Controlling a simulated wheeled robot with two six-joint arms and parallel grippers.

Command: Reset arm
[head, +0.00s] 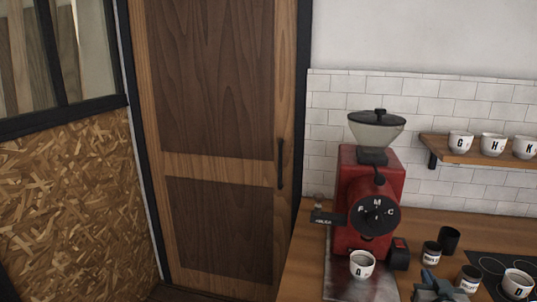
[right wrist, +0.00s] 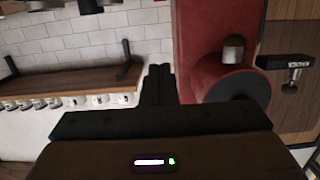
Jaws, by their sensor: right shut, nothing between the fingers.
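My right gripper (head: 431,283) shows at the bottom of the head view, to the right of the red grinder and low over the counter. In the right wrist view its dark fingers (right wrist: 160,82) are together with nothing between them. The red grinder (head: 352,172) stands on the counter with a clear hopper on top and a round dial marked F, M, C. In the right wrist view the grinder (right wrist: 197,25) is close beside the fingers; I cannot tell whether they touch. My left gripper is not in view.
A white cup marked A (head: 361,265) stands below the grinder's spout. Dark canisters (head: 449,240) and a cup marked D (head: 517,284) stand to the right. A wall shelf (head: 465,153) holds lettered cups. A wooden door (head: 215,110) is at the left.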

